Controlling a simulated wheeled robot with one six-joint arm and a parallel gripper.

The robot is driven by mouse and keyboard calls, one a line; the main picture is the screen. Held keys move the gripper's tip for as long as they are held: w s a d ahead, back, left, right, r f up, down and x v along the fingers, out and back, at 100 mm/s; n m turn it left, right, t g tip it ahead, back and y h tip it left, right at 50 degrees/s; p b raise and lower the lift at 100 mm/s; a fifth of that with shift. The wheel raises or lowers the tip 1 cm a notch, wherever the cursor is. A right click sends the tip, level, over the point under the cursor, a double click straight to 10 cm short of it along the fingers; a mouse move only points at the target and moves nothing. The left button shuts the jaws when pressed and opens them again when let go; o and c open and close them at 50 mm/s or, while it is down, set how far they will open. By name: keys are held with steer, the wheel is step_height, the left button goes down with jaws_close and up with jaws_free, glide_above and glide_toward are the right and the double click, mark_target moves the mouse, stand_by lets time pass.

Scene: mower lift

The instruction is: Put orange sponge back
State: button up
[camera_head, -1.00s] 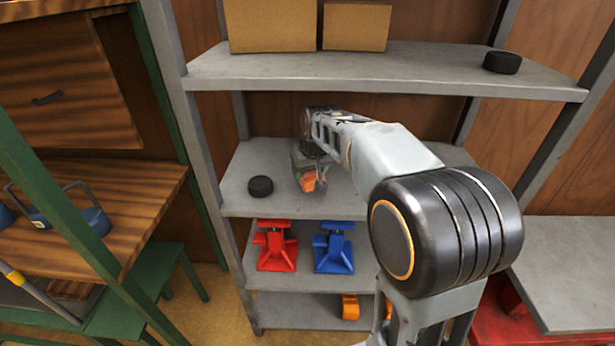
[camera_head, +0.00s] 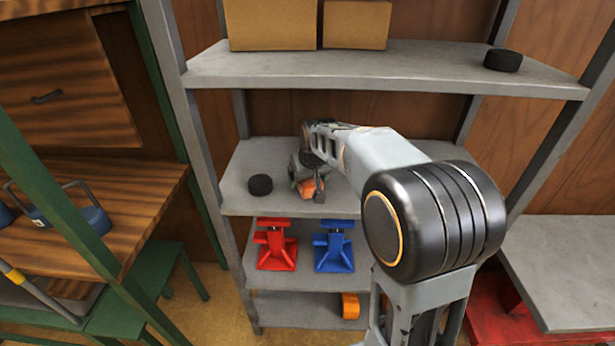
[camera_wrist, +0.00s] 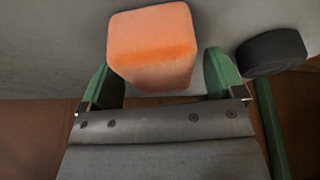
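The orange sponge (camera_head: 307,188) is on or just above the middle grey shelf, near its front edge. In the wrist view the orange sponge (camera_wrist: 152,45) appears as a rounded block between the two green fingers. My gripper (camera_head: 308,190) is around the sponge, one finger on each side. In the wrist view my gripper (camera_wrist: 163,83) looks open, with a narrow gap showing between the sponge and the right finger. Whether the left finger touches the sponge is hard to tell.
A black puck (camera_head: 260,185) lies on the middle shelf (camera_head: 240,204) left of my gripper. It also shows in the wrist view (camera_wrist: 273,53). A red jack stand (camera_head: 276,245) and a blue one (camera_head: 334,246) stand one shelf below. Boxes (camera_head: 273,25) sit on the shelf above.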

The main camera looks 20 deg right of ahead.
mark_target(310, 180)
steer(key=shift+r, duration=0.1)
steer(key=v, duration=0.4)
steer(key=shift+s+r, duration=0.1)
steer(key=shift+r, duration=0.3)
steer(key=s+b, duration=0.1)
steer(key=s, duration=1)
steer(key=s+f+g, duration=0.2)
steer(key=s+f, duration=0.7)
steer(key=s, duration=0.1)
step_height(310, 180, up, 10)
steer(key=t+p, duration=0.1)
steer(key=p, duration=0.7)
steer(key=shift+s+a+r+m+p, duration=0.15)
steer(key=shift+a+r+m+p, duration=0.05)
steer(key=shift+m+p, duration=0.15)
